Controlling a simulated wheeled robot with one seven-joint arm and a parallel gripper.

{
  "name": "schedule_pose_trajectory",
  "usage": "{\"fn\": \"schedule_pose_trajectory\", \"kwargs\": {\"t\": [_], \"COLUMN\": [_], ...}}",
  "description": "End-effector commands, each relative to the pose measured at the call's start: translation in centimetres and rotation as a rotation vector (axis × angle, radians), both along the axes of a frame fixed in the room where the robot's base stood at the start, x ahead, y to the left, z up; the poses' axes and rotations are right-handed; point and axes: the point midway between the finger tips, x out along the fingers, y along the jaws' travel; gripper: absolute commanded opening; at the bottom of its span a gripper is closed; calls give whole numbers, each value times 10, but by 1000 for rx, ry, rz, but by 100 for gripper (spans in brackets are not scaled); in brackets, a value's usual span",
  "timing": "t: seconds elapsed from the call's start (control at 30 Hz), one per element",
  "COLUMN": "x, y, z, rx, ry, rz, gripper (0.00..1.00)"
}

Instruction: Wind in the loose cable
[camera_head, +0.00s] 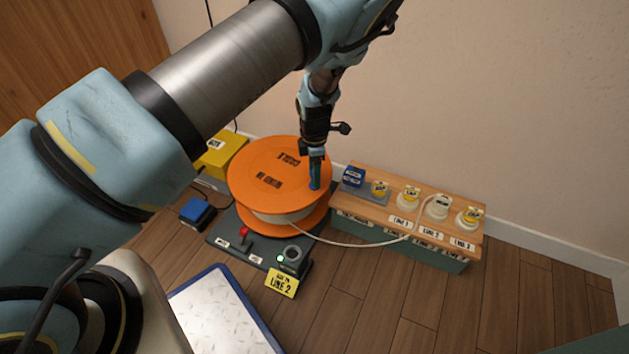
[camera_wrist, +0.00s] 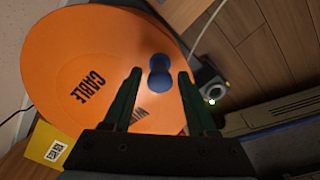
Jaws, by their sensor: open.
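A large orange cable reel (camera_head: 262,175) stands on a dark base (camera_head: 225,234); its top fills the left of the wrist view (camera_wrist: 75,60). A blue knob (camera_wrist: 160,72) stands on the reel's face near its rim. My gripper (camera_head: 315,178) is over that rim, pointing down. In the wrist view my open fingers (camera_wrist: 159,78) are on either side of the knob; I cannot tell whether they touch it. The loose white cable (camera_head: 350,243) runs from the reel across to the wooden-topped box (camera_head: 375,208) and curves up to its caps. The cable also shows in the wrist view (camera_wrist: 208,27).
The base carries a red-topped lever (camera_head: 244,232), a grey ring fitting (camera_head: 292,254) with a green light, and a yellow LINE 2 plate (camera_head: 283,283). A yellow box (camera_head: 220,155) and blue pedal (camera_head: 196,212) stand left. Floor at the front right is clear.

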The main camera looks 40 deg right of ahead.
Motion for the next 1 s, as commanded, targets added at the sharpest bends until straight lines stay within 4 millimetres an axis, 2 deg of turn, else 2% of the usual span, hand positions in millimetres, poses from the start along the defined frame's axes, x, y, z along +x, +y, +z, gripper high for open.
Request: {"fn": "schedule_pose_trajectory", "kwargs": {"t": [0.03, 0.2, 0.57, 1.0], "x": [0, 0, 0, 0], "y": [1, 0, 0, 0], "z": [-10, -24, -26, -26], "rx": [1, 0, 0, 0], "ry": [0, 0, 0, 1], "rz": [0, -1, 0, -1], "gripper": [58, 58, 57, 7]}}
